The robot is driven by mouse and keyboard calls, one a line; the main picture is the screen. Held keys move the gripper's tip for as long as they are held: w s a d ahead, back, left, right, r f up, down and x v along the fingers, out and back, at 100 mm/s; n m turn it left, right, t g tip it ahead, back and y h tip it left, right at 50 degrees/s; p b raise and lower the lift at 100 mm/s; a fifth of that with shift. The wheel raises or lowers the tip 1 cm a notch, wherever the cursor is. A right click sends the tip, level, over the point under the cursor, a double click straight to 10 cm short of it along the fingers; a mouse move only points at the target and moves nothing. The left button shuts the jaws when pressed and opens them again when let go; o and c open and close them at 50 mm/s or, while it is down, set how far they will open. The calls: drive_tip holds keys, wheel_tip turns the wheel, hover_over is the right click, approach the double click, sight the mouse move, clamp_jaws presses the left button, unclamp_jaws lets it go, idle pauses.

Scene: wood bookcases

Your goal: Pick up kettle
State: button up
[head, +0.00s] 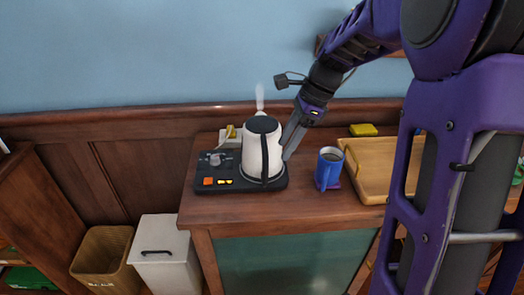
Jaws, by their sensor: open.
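The white kettle (255,150) with a black lid and black handle stands upright on a black base (226,182) on top of the wooden cabinet. My gripper (287,152) is at the kettle's right side, pointing down, with its fingers close to the kettle's body. It is open. One finger shows beside the kettle; the other is partly hidden. I cannot tell whether a finger touches the kettle.
A blue mug (328,168) with dark liquid stands right of the kettle, near a wooden tray (371,184). A yellow sponge-like block (363,130) lies behind. A wicker basket (101,258) and a white bin (163,262) stand on the floor to the left.

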approach(267, 182)
wheel_tip(267, 182, down, 2)
drive_tip(key=w+a, duration=0.1)
drive_tip(key=shift+a+b+x, duration=0.15)
drive_tip(key=shift+b+x, duration=0.35)
drive_tip(key=shift+x, duration=0.85)
drive_tip(key=shift+a+b+x, duration=0.15)
drive_tip(key=shift+b+x, duration=0.35)
drive_tip(key=shift+x, duration=0.85)
drive_tip(key=shift+s+r, duration=0.1)
drive_tip(key=shift+r, duration=0.1)
clamp_jaws()
drive_tip(key=shift+r, duration=0.1)
